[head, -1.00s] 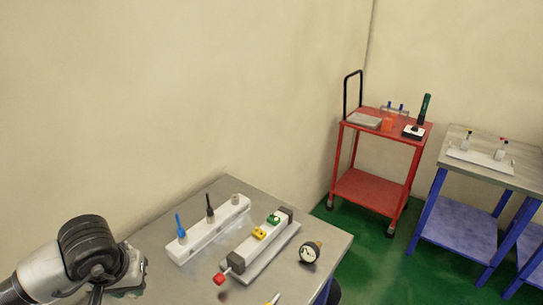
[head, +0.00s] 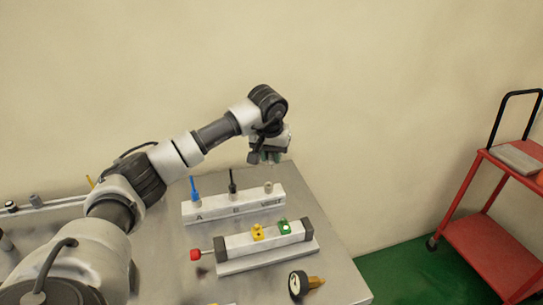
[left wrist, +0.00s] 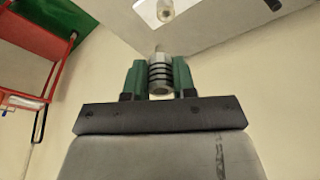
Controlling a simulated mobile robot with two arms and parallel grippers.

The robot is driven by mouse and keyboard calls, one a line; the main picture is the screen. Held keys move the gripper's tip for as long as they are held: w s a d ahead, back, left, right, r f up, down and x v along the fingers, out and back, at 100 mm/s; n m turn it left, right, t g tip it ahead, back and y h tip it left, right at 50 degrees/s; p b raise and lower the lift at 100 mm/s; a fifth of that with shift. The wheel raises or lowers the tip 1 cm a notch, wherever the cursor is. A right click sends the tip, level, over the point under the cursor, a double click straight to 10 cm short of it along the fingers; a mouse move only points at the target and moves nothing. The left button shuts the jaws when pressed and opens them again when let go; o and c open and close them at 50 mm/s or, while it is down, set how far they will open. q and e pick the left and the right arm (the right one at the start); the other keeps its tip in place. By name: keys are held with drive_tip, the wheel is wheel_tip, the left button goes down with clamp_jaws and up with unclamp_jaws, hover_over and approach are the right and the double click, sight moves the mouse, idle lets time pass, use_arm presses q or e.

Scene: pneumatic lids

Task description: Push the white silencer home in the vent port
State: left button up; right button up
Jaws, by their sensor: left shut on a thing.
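My left gripper (head: 270,157) hangs above the vent end of the white block (head: 225,212) in the head view. In the left wrist view its green fingers (left wrist: 160,78) are shut on a pale, ringed piece, which looks like the white silencer (left wrist: 160,74). The vent port (head: 268,188) is a short pale fitting on the block's right end, beside the word VENT. The port also shows at the top of the left wrist view (left wrist: 165,12), apart from the silencer's tip. My right gripper is in neither view.
Blue (head: 194,188) and black (head: 232,183) tubes stand upright in ports A and B. A cylinder with yellow and green fittings (head: 265,240) lies in front of the block. A gauge (head: 298,284) lies near the front edge. A red trolley (head: 500,215) stands right.

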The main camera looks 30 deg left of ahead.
use_arm(q)
drive_tip(key=shift+w+a+r, duration=0.15)
drive_tip(key=shift+a, duration=0.45)
drive_tip(key=shift+r, duration=0.1)
drive_tip(key=shift+n, duration=0.3)
drive_tip(key=b+x, duration=0.1)
drive_tip(key=x, duration=0.1)
drive_tip(key=s+b+x, duration=0.1)
drive_tip(key=x, duration=0.1)
drive_tip(key=shift+d+f, duration=0.1)
drive_tip(key=shift+f, duration=0.25)
drive_tip(key=shift+f+b, duration=0.55)
drive_tip(key=shift+f, duration=0.15)
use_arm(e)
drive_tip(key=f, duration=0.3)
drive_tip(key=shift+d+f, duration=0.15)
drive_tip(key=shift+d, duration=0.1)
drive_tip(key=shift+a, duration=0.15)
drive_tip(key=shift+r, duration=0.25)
use_arm(q)
drive_tip(key=shift+s+b+x, duration=0.15)
drive_tip(key=shift+b+x, duration=0.25)
drive_tip(key=shift+x, duration=0.35)
drive_tip(key=shift+s+b+x, duration=0.2)
drive_tip(key=shift+b+x, duration=0.15)
drive_tip(key=shift+x, duration=0.4)
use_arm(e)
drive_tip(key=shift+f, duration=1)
